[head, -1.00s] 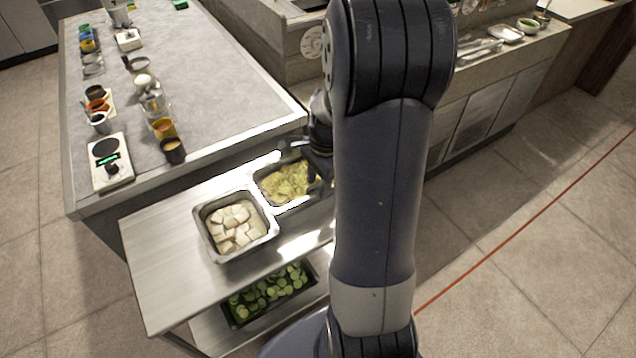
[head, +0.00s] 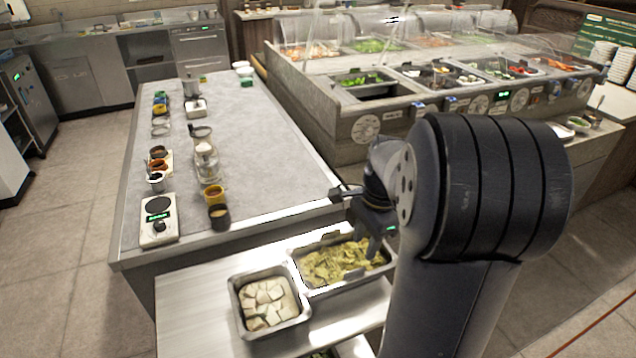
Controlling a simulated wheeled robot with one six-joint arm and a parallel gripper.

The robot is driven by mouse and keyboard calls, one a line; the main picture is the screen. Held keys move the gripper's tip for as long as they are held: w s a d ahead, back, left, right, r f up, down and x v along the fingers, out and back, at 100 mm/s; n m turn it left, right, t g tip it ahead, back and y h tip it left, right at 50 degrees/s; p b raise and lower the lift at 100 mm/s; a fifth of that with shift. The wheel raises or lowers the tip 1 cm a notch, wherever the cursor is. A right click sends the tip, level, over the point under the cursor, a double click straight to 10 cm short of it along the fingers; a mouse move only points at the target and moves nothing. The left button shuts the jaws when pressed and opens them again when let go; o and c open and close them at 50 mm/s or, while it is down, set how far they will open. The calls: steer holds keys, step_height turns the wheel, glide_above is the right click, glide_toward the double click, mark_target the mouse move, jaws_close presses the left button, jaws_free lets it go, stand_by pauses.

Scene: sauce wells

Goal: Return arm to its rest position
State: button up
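My arm fills the right foreground of the head view, with its thick dark joint in front. Part of the wrist is hidden behind my arm.
A pan of white cubes (head: 268,302) stands beside the yellow-green one on a steel cart (head: 190,318). The counter holds a scale (head: 158,222), a dark cup (head: 219,217), a clear bottle (head: 207,165) and small pots. A salad bar with glass guards (head: 365,128) stands behind.

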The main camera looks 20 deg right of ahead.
mark_target(354, 278)
steer(key=f, duration=0.3)
steer(key=a+f, duration=0.1)
steer(key=f, duration=0.6)
steer(key=shift+a+f, duration=0.15)
steer(key=shift+r, duration=0.3)
steer(key=shift+r, duration=0.15)
